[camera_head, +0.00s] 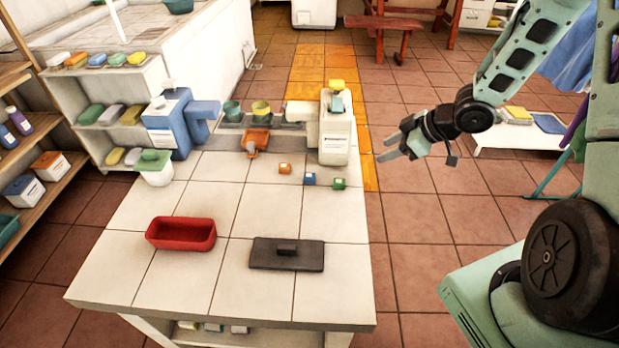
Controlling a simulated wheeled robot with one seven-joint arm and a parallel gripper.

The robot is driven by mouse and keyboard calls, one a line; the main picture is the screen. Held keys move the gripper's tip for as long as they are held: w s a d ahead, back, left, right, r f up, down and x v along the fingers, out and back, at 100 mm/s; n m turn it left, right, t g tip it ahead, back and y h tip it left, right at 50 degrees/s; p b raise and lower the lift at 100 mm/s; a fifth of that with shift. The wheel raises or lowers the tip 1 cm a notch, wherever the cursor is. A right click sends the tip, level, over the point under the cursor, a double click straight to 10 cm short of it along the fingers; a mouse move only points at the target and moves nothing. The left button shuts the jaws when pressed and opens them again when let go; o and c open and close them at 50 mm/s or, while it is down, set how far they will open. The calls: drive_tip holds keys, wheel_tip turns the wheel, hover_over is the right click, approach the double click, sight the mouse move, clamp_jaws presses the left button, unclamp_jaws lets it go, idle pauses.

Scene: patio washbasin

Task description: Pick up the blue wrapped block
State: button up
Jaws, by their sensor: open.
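My gripper (386,148) is open and empty. In the picture it is to the right of the blocks, beyond the counter's right edge, with its fingers pointing left. Its height above the floor is hard to tell. Nothing hides the blue block.
A red tray (181,235) and a dark flat plate with a handle (287,254) lie nearer. A white dispenser (335,135), an orange scoop (255,142) and a blue dispenser (170,124) stand farther back. The counter around the small blocks is mostly clear.

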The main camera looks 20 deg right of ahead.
drive_tip(key=s+a+f+n+y, duration=0.1)
drive_tip(key=s+a+n+y, duration=0.15)
drive_tip(key=y, duration=0.25)
drive_tip(key=n+y+p, duration=0.1)
drive_tip(key=y, duration=0.1)
approach(321, 182)
drive_tip(key=a, duration=0.1)
drive_tip(key=w+a, duration=0.1)
drive_tip(key=a, duration=0.1)
drive_tip(key=a+r, duration=0.1)
drive_tip(key=shift+w+a, duration=0.2)
drive_tip(key=shift+w+p+x, duration=0.15)
drive_tip(key=shift+p+x, duration=0.25)
drive_tip(key=shift+x, duration=0.95)
drive_tip(key=shift+w+p+x, duration=0.15)
drive_tip(key=shift+p+x, duration=0.25)
drive_tip(key=shift+x, duration=0.95)
drive_tip(key=shift+d, duration=0.25)
drive_tip(key=shift+c, duration=0.4)
clamp_jaws()
